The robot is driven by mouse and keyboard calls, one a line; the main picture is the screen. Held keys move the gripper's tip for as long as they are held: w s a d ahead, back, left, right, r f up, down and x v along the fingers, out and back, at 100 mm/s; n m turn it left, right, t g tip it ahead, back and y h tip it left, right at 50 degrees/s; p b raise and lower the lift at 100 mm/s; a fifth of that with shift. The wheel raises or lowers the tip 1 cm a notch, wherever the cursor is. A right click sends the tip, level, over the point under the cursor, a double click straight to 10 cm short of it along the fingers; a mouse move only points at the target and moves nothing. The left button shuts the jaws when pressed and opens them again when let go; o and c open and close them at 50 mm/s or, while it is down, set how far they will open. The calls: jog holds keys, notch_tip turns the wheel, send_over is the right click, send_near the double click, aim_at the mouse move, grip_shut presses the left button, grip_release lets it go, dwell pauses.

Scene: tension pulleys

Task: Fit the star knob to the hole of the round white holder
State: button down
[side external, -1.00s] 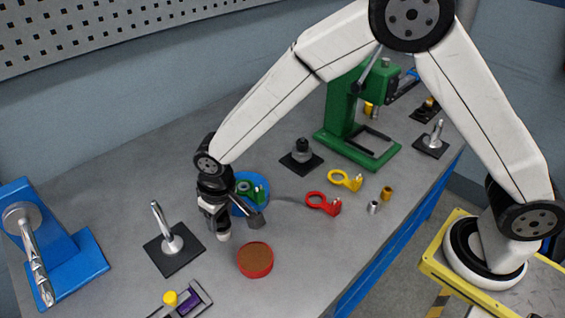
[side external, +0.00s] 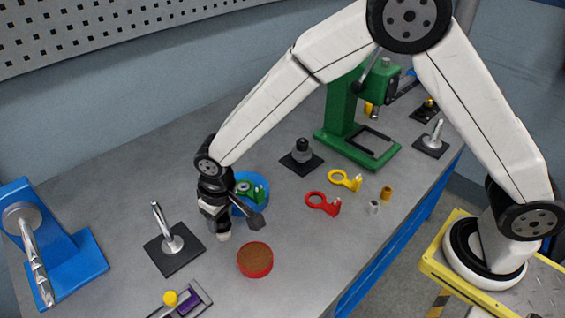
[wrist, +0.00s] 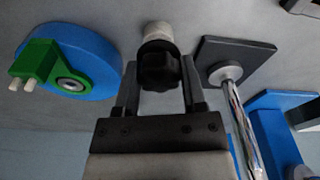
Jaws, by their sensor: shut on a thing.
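The black star knob (wrist: 158,72) is between the two fingers of my gripper (wrist: 160,84) in the wrist view. My gripper is shut on it. The round white holder (wrist: 157,32) shows just beyond the knob, in line with it. Whether the knob sits in the holder's hole cannot be told, as the knob covers that end. In the side view my gripper (side external: 221,222) points down low over the bench, with the white holder (side external: 223,237) at its tip. The knob is hidden there.
A black plate with an upright metal rod (side external: 173,246) stands close left of my gripper. A blue disc with a green bracket (side external: 249,198) is close behind, and a red round tin (side external: 255,260) is at front right. Red and yellow rings lie further right.

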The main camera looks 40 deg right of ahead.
jog(key=shift+f, duration=0.85)
dwell(0.7)
jog(key=shift+c, duration=0.4)
grip_release()
jog(key=shift+s+d+r, duration=0.1)
jog(key=shift+s+r, duration=0.05)
jog(key=shift+r, duration=1.15)
jog(key=shift+s+a+r, duration=0.1)
jog(key=shift+s+r, duration=0.1)
jog(key=shift+r, duration=1.1)
jog(key=shift+s+d+r, duration=0.1)
jog(key=shift+s+r, duration=0.05)
jog(key=shift+r, duration=1.15)
jog(key=shift+d, duration=0.15)
jog(key=shift+d, duration=0.35)
jog(key=s+d+m, duration=0.1)
jog(key=s+d, duration=0.3)
jog(key=d, duration=0.3)
jog(key=s+d+m, duration=0.1)
jog(key=s+d, duration=0.3)
jog(key=d, duration=0.4)
jog(key=s+d+t, duration=0.1)
jog(key=s+d, duration=0.4)
jog(key=d, duration=0.3)
jog(key=shift+r+m, duration=0.4)
